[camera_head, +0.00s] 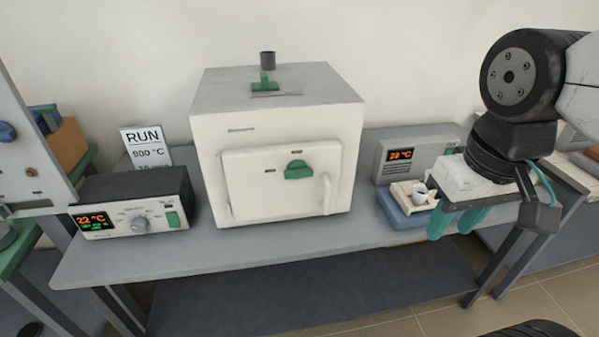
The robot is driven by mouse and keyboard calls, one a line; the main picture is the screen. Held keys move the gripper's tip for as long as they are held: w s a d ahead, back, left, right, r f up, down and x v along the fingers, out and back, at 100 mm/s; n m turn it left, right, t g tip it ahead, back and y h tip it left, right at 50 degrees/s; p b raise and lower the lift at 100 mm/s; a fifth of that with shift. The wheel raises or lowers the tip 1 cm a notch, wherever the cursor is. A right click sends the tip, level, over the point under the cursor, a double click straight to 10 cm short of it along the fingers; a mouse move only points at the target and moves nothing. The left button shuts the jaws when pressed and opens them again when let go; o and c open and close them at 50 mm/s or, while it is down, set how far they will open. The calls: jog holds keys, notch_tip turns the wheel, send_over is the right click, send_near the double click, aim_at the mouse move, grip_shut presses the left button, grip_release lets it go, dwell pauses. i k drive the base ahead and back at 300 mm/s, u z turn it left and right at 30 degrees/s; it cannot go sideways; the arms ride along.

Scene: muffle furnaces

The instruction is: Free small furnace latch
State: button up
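The small furnace (213,145) is a white box with a grey top, standing in the middle of the grey bench. Its front door (255,195) looks shut. A green latch (298,170) sits at the upper right of the door, with a pale vertical handle (327,193) below and to its right. My gripper (455,222) is at the right, over the bench's right end and well apart from the latch. Its green fingers point down and stand apart with a gap between them.
A control box (135,190) with a dial and a 22 °C display stands left of the furnace, before a RUN sign (147,147). The bench front (290,245) is clear.

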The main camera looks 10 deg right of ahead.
aim_at(298, 170)
jog(key=z, duration=1.05)
jog(key=k, duration=0.85)
jog(key=u, duration=1.05)
